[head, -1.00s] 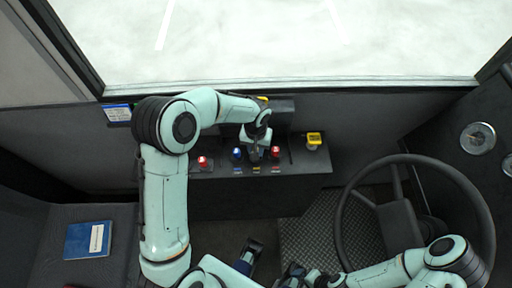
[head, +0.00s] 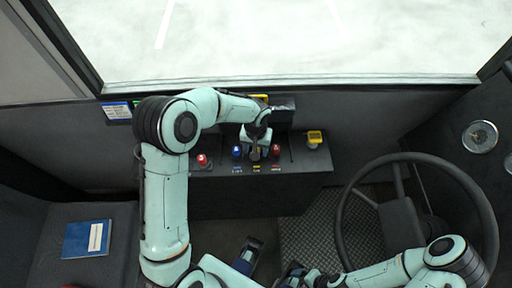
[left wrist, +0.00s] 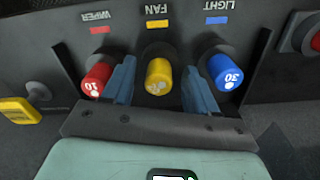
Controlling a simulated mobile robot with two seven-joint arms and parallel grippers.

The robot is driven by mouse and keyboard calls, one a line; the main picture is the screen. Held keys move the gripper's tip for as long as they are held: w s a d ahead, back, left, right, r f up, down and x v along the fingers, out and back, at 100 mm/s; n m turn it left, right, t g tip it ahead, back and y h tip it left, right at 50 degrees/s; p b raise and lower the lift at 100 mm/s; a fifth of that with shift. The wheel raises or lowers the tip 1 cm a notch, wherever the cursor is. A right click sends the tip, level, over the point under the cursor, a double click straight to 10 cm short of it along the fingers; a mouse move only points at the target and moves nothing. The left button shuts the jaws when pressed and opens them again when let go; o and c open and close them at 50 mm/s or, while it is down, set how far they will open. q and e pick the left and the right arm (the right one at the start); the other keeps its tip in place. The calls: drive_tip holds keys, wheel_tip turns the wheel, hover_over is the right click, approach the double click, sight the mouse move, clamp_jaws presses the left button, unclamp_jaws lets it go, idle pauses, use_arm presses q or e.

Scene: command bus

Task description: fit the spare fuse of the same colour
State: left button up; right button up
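Three fuses stand in a row on the dark dash: a red one marked 10 (left wrist: 97,79) by WIPER, a yellow one (left wrist: 158,76) by FAN, and a blue one marked 30 (left wrist: 225,72) by LIGHT. In the head view the blue fuse (head: 237,152) and red fuse (head: 276,150) flank my left gripper (head: 256,153), which hides most of the yellow one. In the left wrist view my left gripper (left wrist: 159,88) has its fingers on both sides of the yellow fuse, with visible gaps. My right gripper (head: 300,275) is low in the head view, its fingers unclear. I cannot identify a separate spare fuse.
A steering wheel (head: 345,215) is at the right. A blue book (head: 86,240) lies on the left seat. The windscreen (head: 300,45) is beyond the dash.

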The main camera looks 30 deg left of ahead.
use_arm(q)
drive_tip(key=shift+r, duration=0.3)
wheel_tip(320, 180, up, 13)
drive_tip(key=p, duration=0.1)
use_arm(e)
drive_tip(key=shift+w+r, duration=0.15)
drive_tip(key=shift+r, duration=0.6)
use_arm(q)
drive_tip(key=shift+f, duration=0.15)
